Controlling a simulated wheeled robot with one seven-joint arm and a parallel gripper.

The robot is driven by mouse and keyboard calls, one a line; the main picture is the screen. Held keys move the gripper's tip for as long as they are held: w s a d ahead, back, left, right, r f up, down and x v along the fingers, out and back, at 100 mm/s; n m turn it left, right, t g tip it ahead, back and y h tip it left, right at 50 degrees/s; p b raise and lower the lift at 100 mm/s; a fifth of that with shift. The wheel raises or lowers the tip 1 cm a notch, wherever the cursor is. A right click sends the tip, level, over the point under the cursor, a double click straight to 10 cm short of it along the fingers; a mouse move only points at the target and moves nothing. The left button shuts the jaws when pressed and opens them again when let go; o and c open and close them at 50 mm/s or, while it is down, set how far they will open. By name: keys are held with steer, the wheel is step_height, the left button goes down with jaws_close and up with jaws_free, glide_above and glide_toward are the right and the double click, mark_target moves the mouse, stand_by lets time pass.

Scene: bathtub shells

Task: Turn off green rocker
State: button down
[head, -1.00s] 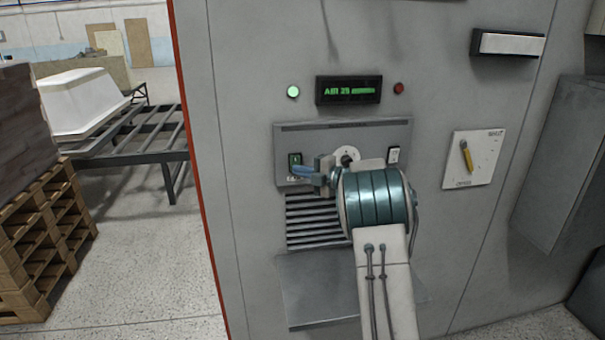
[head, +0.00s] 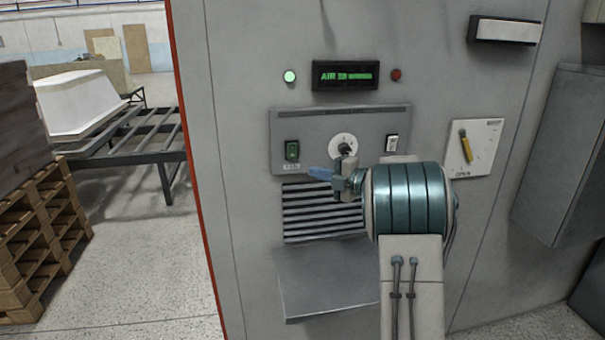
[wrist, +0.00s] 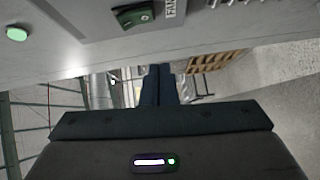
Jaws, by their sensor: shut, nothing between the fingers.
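The green rocker (head: 292,150) is a small dark-framed switch at the left of the grey control panel on the cabinet. Its whole face shows in the head view, with a small label below it. In the wrist view the green rocker (wrist: 133,16) is at the top, ahead of and above the fingers. My gripper (head: 312,173) is just below and right of the rocker, its blue fingers pointing left, apart from the switch. In the wrist view my gripper (wrist: 157,72) has its two fingers together with nothing between them.
A round selector knob (head: 343,147) and a white rocker (head: 391,144) share the panel. Vent slats (head: 310,210) and a sloped metal shelf (head: 320,285) are below. A lit green lamp (head: 290,76) and a display (head: 346,75) are above. A yellow-handled switch (head: 466,146) is right.

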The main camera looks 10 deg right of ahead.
steer(key=v, duration=0.4)
steer(key=shift+d+f+b, duration=0.1)
steer(key=shift+f+b, duration=0.15)
steer(key=shift+b, duration=0.05)
step_height(320, 180, up, 5)
steer(key=d+m+t+h, duration=0.2)
steer(key=m+t+h, duration=0.2)
steer(key=m+h, duration=0.3)
steer(key=s+f+m+g+h, duration=0.1)
steer(key=s+m+h, duration=0.55)
steer(key=m, duration=0.35)
steer(key=s+a+f+m+g, duration=0.3)
steer(key=s+f+g, duration=0.1)
steer(key=s, duration=0.6)
steer(key=s+a+f+m+g+y, duration=0.1)
steer(key=s+a+f+m+g, duration=0.2)
steer(key=s+f, duration=0.3)
steer(key=s+a+f+m+g, duration=0.3)
steer(key=s+a+f+g, duration=0.1)
steer(key=s, duration=1.2)
steer(key=shift+a+f+g, duration=0.15)
steer(key=shift+f+g, duration=0.4)
steer(key=shift+g, duration=0.15)
steer(key=shift+s, duration=0.1)
